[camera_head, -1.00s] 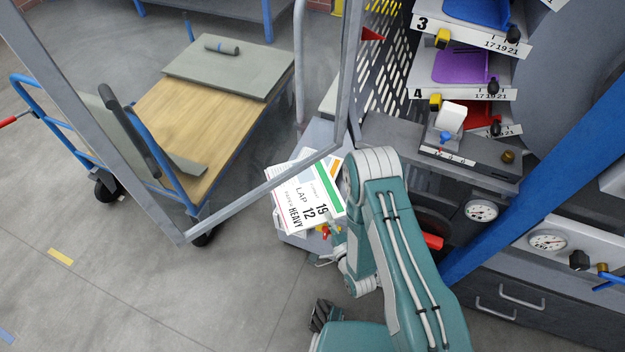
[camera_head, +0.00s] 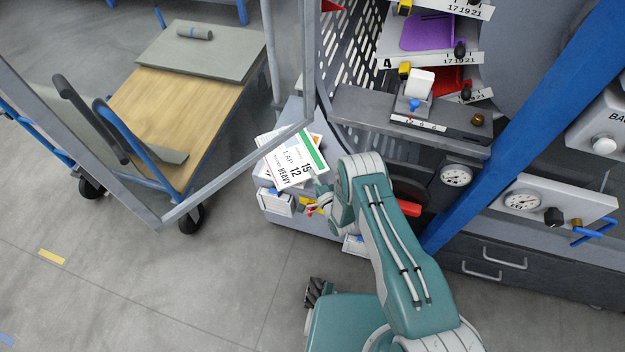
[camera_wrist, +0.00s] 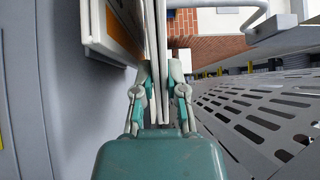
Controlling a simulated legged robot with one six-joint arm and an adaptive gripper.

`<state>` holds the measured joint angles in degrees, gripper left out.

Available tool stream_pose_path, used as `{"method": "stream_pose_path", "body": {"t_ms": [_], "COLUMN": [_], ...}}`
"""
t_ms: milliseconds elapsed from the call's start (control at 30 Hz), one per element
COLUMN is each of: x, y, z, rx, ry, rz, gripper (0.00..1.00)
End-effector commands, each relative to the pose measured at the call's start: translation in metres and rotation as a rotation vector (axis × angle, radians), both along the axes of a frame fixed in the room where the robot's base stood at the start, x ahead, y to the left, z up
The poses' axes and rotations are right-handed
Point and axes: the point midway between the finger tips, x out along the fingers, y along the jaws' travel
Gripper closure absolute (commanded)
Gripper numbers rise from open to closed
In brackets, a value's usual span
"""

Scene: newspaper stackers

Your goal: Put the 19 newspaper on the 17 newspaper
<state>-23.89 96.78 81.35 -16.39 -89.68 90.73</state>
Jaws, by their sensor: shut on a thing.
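The 19 newspaper (camera_head: 293,160) is a white sheet with a green band, marked "LAP 19 12 HEAVY". In the wrist view it is a thin pale edge (camera_wrist: 155,50) between the fingertips. My gripper (camera_wrist: 160,95) is shut on it; in the head view its fingers are mostly hidden by the newspaper and arm. Other paper edges (camera_head: 262,171) show below and beside the newspaper, over a grey ledge. The wrist view shows a thick, pale-edged stack or board (camera_wrist: 115,35) just left of the held paper. I cannot read a 17 on any paper.
A slanted metal frame (camera_head: 235,172) crosses close left of the newspaper. A perforated panel (camera_wrist: 265,115) stands right in the wrist view. A shelf rack (camera_head: 430,75) and a blue post (camera_head: 520,120) stand right. A cart (camera_head: 165,105) stands left; open floor lies in front.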

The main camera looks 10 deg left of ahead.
Motion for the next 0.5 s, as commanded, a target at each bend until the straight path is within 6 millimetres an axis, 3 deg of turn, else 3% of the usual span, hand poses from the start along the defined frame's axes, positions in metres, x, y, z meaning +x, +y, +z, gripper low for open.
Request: {"method": "stream_pose_path", "body": {"t_ms": [100,400,433,500], "x": [-0.002,-0.002,-0.002,-0.002], "y": [0.002,0.001,0.001,0.000], "z": [-0.019,-0.025,-0.025,-0.025], "rx": [-0.003,-0.001,-0.002,-0.001], "ry": [0.002,0.001,0.002,0.003], "rz": [0.002,0.002,0.002,0.002], "gripper": [1.00,1.00,0.75,0.49]}}
